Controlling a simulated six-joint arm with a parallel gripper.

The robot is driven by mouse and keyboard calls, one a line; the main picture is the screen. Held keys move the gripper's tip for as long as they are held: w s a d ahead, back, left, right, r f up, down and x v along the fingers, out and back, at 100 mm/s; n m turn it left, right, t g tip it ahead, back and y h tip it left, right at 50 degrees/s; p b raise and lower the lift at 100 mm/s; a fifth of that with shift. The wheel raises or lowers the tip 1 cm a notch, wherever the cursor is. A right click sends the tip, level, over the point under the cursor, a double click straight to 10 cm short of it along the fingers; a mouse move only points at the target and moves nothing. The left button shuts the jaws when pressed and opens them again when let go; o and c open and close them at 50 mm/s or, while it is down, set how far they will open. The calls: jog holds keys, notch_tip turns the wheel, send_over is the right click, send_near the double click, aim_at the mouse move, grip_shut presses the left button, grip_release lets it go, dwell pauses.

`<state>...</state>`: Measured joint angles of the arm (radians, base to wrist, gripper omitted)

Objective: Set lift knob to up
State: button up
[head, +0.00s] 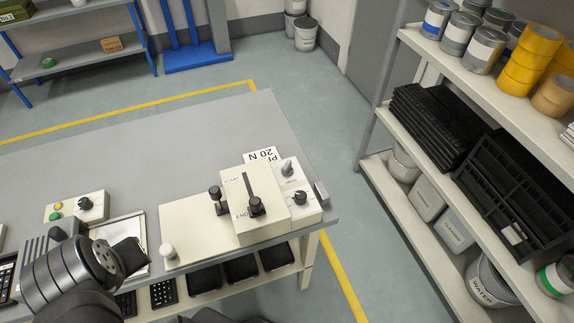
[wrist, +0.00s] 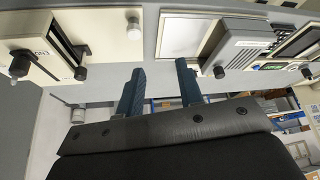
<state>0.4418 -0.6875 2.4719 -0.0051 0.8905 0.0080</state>
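Several knobs are in view, and their labels are too small to read, so I cannot tell which is the lift knob. A small box (head: 310,214) at the table's right edge carries a grey knob (head: 287,168) and a black knob (head: 300,198). Another black knob (head: 86,203) is on the box with yellow and green buttons at the left. My gripper (wrist: 160,76) is open and empty, its two blue fingers apart. In the head view it is at the table's front, left of the cream machine, and its fingertips are not clear.
The cream machine (head: 245,230) has a slot marked START and END with a black lever (head: 256,206). A white knob (head: 168,251) stands on its plate. A grey speaker-like box is behind my arm. The back of the table (head: 170,140) is clear. Shelves stand at the right.

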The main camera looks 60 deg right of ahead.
jog(key=w+d+r+m+g, duration=0.25)
jog(key=d+r+m, duration=0.2)
jog(key=d, duration=0.45)
jog(key=m+g+y, duration=0.2)
jog(key=m, duration=0.6)
send_over(287, 164)
notch_tip(287, 164, down, 17)
jog(key=shift+c, duration=0.4)
grip_shut()
